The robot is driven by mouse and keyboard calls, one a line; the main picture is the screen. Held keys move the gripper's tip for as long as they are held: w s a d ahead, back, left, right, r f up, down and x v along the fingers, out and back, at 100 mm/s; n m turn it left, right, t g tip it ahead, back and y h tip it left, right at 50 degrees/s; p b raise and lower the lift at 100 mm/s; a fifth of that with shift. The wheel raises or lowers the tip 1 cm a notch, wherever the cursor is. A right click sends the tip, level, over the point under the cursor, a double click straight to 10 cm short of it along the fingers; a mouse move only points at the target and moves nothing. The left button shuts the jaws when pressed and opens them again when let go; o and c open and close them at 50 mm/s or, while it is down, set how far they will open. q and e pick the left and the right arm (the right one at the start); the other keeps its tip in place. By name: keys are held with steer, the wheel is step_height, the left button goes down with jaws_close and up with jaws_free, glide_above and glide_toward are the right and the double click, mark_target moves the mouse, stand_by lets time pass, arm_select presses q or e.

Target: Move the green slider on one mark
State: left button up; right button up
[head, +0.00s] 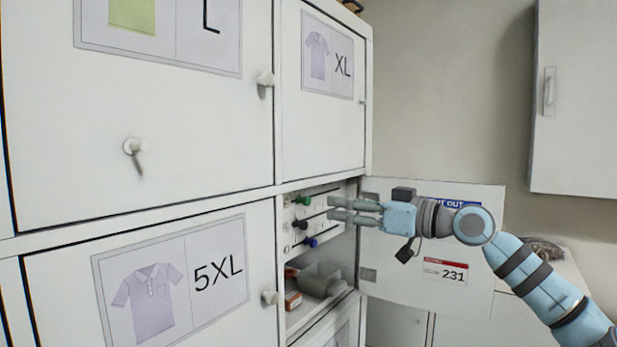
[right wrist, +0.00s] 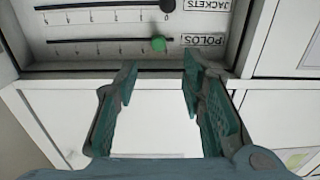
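The green slider (head: 304,200) is a round knob on the top track of a panel inside the open compartment. In the right wrist view the green slider (right wrist: 158,44) sits on the track labelled POLOS, near the label end of its scale. I cannot tell exactly which mark it is at. My right gripper (head: 330,209) is in front of the panel, at the compartment opening. In the right wrist view its fingers (right wrist: 160,68) are apart and empty, with the green slider just beyond the gap between the tips. My left gripper is not in view.
A black knob (head: 300,224), on the JACKETS track, and a blue knob (head: 312,242) sit below the green one. A grey bin (head: 320,278) stands beneath. The compartment's door (head: 470,300) is open behind my right arm. Closed locker doors with handles (head: 265,80) fill the left.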

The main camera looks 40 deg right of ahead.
mark_target(309, 202)
steer(key=p+x, duration=0.5)
steer(key=x, duration=0.3)
steer(key=shift+w+d+f, duration=0.1)
steer(key=shift+w, duration=0.15)
steer(key=shift+w+f, duration=0.1)
steer(key=shift+f, duration=0.05)
steer(key=shift+s, duration=0.4)
steer(key=shift+c, duration=0.9)
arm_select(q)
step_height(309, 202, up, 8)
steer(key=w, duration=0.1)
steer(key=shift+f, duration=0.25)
arm_select(e)
jaws_close()
